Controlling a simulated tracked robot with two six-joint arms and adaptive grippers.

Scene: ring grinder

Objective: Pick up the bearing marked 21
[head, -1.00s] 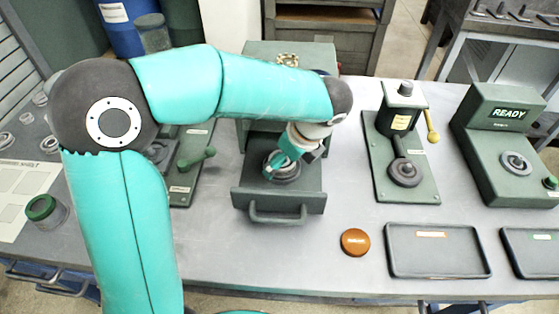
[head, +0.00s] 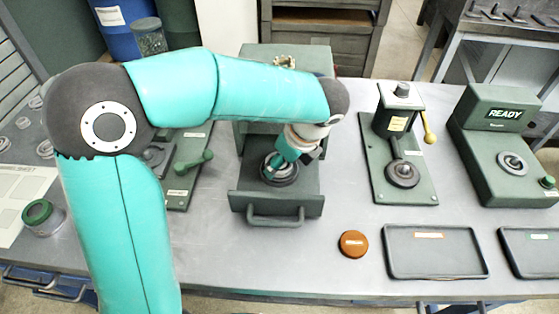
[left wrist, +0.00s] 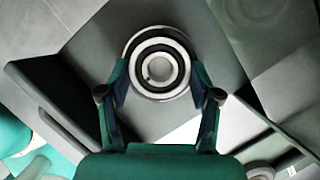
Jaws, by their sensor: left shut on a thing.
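A round metal bearing (left wrist: 159,66) with bright rings shows between the fingers of my left gripper (left wrist: 159,88) in the left wrist view. The fingers are shut on its two sides. In the head view my left gripper (head: 276,172) points down at the bearing (head: 283,172) in the pulled-out green drawer (head: 247,206) of a machine. The gripper and arm partly cover the bearing there. I cannot read any number on it. My right gripper is not in view.
A green press (head: 404,140) with a yellow-knobbed lever stands to the right, beside a tester reading READY (head: 506,114). Two dark trays, the left one (head: 436,272) nearer, and an orange disc (head: 353,244) lie at the front. Bare table lies left of the disc.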

